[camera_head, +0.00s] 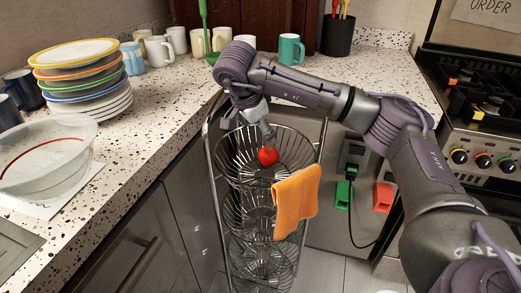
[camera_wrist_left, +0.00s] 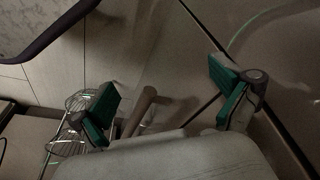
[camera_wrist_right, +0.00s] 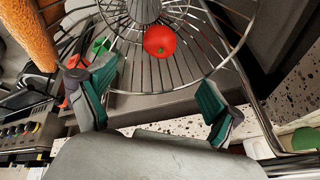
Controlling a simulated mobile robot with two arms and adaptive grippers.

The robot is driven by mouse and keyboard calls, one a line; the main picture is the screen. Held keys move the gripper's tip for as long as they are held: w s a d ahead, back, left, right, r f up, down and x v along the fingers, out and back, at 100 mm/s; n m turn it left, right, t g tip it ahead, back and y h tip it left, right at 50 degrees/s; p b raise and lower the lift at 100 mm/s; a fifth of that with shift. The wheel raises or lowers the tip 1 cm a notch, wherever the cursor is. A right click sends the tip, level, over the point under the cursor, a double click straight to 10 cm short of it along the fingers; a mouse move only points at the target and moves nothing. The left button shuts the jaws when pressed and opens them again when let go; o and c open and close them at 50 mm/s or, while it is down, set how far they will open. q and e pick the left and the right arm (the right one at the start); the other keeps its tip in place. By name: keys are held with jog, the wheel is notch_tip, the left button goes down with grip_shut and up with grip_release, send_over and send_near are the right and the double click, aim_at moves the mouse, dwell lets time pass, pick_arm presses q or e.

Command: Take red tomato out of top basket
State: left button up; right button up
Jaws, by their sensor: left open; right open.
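The red tomato (camera_head: 268,157) lies in the top basket (camera_head: 230,172) of a wire basket stand. My right gripper (camera_head: 262,132) reaches down over that basket, close to the tomato. In the right wrist view the tomato (camera_wrist_right: 159,41) shows against the wires, ahead of the open fingers of my right gripper (camera_wrist_right: 155,97); nothing is between them. My left gripper (camera_wrist_left: 168,100) is open and empty in the left wrist view, in front of grey cabinet fronts. It is out of the head view.
An orange towel (camera_head: 297,201) hangs over the top basket's right rim. Lower wire baskets (camera_head: 262,258) sit below. The counter at left holds stacked plates (camera_head: 85,75), a clear bowl (camera_head: 50,160) and several mugs. A stove (camera_head: 480,130) stands at right.

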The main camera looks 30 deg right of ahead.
aim_at(268, 151)
jog(key=x, duration=0.5)
jog(key=b+x, duration=0.1)
jog(key=x, duration=0.1)
jog(key=shift+s+d+f, duration=0.1)
jog(key=shift+s+f, duration=0.1)
jog(key=shift+s, duration=0.05)
jog(key=x, duration=0.3)
jog(key=b+x, duration=0.1)
jog(key=x, duration=0.1)
jog(key=shift+w+d+f, duration=0.1)
jog(key=shift+w+f, duration=0.2)
pick_arm(q)
jog(key=v, duration=0.7)
jog(key=shift+w+r+t, duration=0.3)
jog(key=shift+w+r, duration=0.05)
jog(key=shift+r, duration=0.05)
pick_arm(e)
jog(key=shift+r, duration=0.1)
jog(key=c, duration=1.3)
jog(key=shift+r, duration=0.1)
